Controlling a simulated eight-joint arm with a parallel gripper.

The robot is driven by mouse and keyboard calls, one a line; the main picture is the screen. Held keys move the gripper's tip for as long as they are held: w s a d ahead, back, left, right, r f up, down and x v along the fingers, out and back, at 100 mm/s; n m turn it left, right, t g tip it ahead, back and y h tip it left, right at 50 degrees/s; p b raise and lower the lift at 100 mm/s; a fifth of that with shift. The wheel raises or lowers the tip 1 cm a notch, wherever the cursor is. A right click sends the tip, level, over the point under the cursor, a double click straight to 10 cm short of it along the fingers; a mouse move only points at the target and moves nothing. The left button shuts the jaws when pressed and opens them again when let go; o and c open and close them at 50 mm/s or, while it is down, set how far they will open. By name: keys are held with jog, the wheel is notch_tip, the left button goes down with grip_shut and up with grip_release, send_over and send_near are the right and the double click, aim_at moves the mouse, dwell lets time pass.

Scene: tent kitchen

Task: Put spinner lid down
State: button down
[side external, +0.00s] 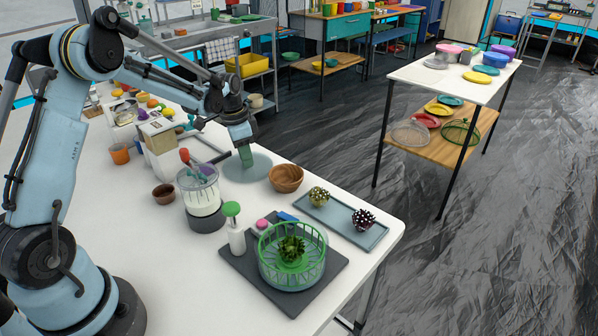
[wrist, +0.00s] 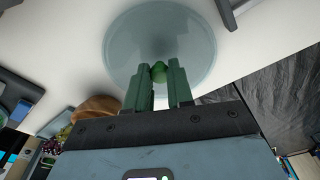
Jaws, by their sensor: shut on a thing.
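The spinner lid (side external: 262,172) is a round, see-through grey-blue disc at the table's far edge, left of the wooden bowl. It also fills the upper middle of the wrist view (wrist: 125,45). My gripper (side external: 247,163) points down over its middle. In the wrist view the green fingers (wrist: 160,78) are shut on the lid's small green knob (wrist: 158,70). The lid looks level and low over the white table; I cannot tell if it touches. The green spinner basket (side external: 314,276) with leafy greens (side external: 291,248) stands uncovered on a dark board.
The wooden bowl (side external: 286,178) is close to the lid's right. A grey tray (side external: 335,226) holds two cone-like items. A clear blender-like jar (side external: 203,192) and a green-topped bottle (side external: 236,236) stand nearer. The white table (side external: 150,245) has free room in front.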

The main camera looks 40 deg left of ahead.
aim_at(241, 166)
jog(key=shift+f, duration=0.15)
jog(key=c, duration=1)
grip_release()
notch_tip(241, 166, up, 12)
jog(key=s, duration=0.1)
jog(key=s+d+r+n+t, duration=0.2)
jog(key=s+d+r, duration=0.3)
jog(key=d, duration=0.4)
jog(key=s+d+f+n+t, duration=0.3)
jog(key=s+d, duration=0.4)
jog(key=s, duration=0.4)
jog(key=shift+d+f+t+y, duration=0.3)
jog(key=shift+f+t, duration=0.2)
jog(key=shift+f, duration=0.1)
